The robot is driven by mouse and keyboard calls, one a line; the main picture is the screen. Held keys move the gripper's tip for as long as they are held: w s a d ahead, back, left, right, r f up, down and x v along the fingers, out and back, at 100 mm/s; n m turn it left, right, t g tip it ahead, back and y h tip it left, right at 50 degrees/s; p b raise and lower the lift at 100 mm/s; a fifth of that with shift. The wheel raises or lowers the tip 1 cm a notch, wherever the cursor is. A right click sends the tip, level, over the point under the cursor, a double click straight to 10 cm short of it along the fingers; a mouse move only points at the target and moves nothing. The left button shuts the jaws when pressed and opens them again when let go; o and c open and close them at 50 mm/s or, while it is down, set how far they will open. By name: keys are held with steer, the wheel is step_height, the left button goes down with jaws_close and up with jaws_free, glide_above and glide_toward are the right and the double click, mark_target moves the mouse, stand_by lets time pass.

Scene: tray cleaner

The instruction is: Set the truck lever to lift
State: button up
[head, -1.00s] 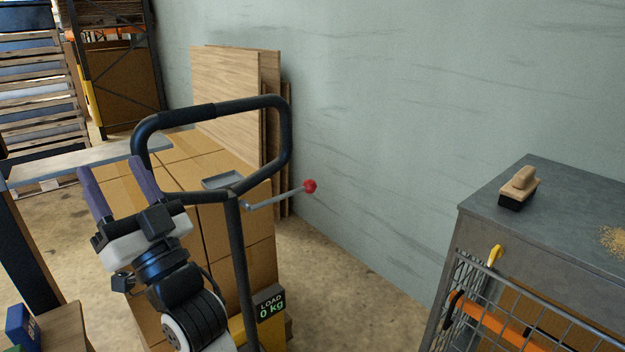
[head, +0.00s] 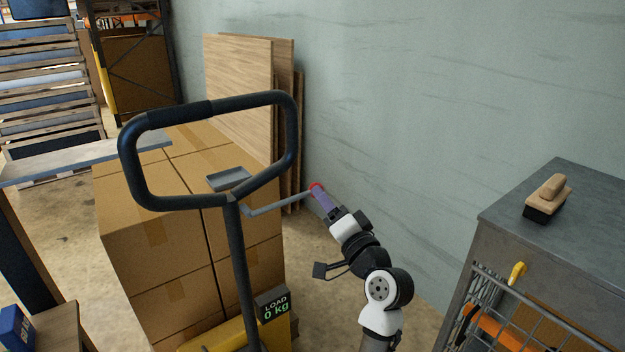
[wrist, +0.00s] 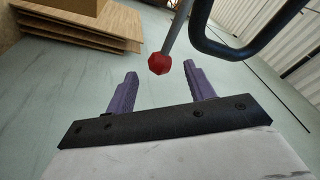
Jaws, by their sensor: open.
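The truck lever is a thin grey rod (head: 278,204) with a red knob (head: 317,187), reaching right from the top of the truck's column below the black loop handle (head: 208,108). My gripper (head: 320,195) is at the knob in the head view and partly hides it. In the wrist view the red knob (wrist: 159,64) lies ahead of the fingertips, roughly midway between the two purple fingers of my gripper (wrist: 158,75). The fingers are apart, with nothing held. I cannot tell whether a finger touches the knob. The truck display (head: 275,306) reads "LOAD 0 kg".
Stacked cardboard boxes (head: 150,240) stand behind the truck, with wooden boards (head: 238,75) leaning on the wall. At right is a grey cabinet (head: 590,215) bearing a brush (head: 547,199), with a wire basket (head: 525,320) in front. Open floor lies between truck and cabinet.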

mark_target(312, 184)
steer(key=p+x, duration=0.1)
steer(key=x, duration=0.6)
jaws_close()
